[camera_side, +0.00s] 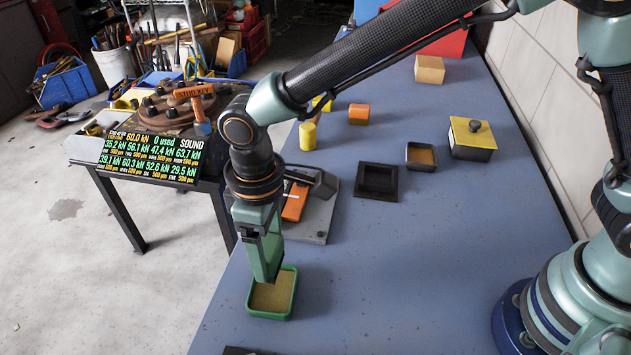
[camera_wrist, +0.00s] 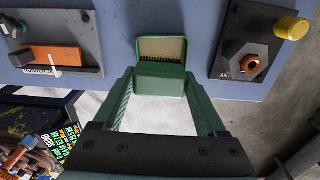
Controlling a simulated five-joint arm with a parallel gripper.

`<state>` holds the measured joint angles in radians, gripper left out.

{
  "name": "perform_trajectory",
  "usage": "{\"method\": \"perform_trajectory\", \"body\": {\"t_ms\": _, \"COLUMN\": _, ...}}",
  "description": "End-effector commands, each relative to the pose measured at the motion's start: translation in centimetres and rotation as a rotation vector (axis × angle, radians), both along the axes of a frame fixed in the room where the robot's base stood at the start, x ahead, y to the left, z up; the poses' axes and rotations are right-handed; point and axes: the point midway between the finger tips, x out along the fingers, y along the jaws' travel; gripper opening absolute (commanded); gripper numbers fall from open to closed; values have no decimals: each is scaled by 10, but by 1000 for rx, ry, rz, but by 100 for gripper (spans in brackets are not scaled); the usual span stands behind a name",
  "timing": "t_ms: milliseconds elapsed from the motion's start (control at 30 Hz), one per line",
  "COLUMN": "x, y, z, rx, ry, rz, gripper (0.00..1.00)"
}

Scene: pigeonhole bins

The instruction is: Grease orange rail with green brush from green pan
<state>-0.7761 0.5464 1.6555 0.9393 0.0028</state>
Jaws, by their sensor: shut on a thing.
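My gripper (camera_side: 267,262) points down over the green pan (camera_side: 252,309) in the side view, at the pan's far part. The pan holds a tan, flat fill. In the wrist view my two green fingers are shut on a green brush (camera_wrist: 160,76), with dark bristles along its far edge against the tan fill of the pan (camera_wrist: 138,44). I cannot tell whether the bristles touch the fill. The orange rail (camera_side: 294,203) lies on a grey plate left of the dark block, partly hidden by my arm. It also shows at left in the wrist view (camera_wrist: 57,56).
A plate with a hex nut (camera_wrist: 248,60) and a yellow knob (camera_wrist: 291,27) is at right in the wrist view. A black square tray (camera_side: 376,181), a small dark tray (camera_side: 421,156) and a yellow-lidded box (camera_side: 471,139) stand farther back. The blue table right of the pan is clear.

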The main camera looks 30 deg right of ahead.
Motion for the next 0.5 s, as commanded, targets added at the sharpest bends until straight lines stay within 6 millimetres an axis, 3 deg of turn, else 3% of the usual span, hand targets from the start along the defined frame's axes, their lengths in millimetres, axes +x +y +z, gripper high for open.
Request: {"method": "perform_trajectory", "body": {"t_ms": 500, "x": -3, "y": 4, "z": -35, "rx": -1, "ry": 1, "rz": 10, "gripper": 30}}
